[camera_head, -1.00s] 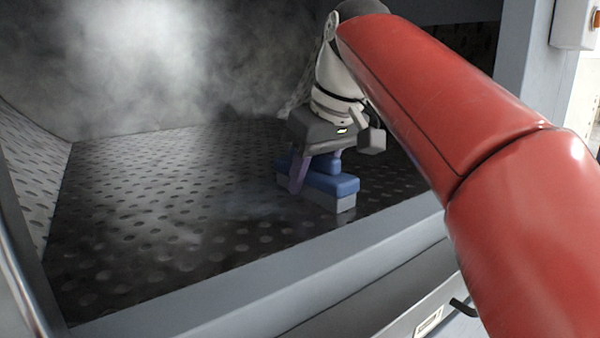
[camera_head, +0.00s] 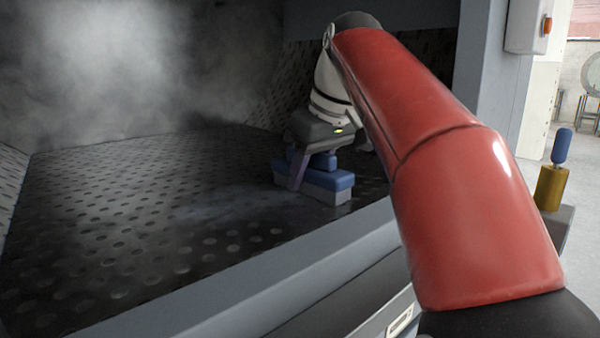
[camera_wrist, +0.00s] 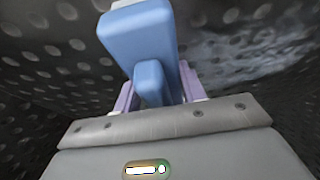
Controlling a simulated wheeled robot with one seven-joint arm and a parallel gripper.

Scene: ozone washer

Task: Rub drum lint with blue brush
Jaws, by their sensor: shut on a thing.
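The blue brush (camera_head: 322,184) has a blue block with a pale grey bristle layer below and a blue handle on top. It sits low at the perforated drum floor (camera_head: 120,215); I cannot tell whether the bristles touch. My gripper (camera_head: 305,168), with purple fingers, is shut on the brush handle. In the wrist view the brush (camera_wrist: 140,35) points away from my gripper (camera_wrist: 155,95), with a finger on each side of the handle. A thin greyish lint patch (camera_head: 225,205) lies on the drum floor to the left of the brush.
The grey front sill (camera_head: 290,270) of the drum opening runs below my arm. Steam or haze fills the back left. A grey frame post (camera_head: 485,90) stands at right. A gold cylinder with a blue top (camera_head: 552,180) stands outside at far right. The drum floor at left is clear.

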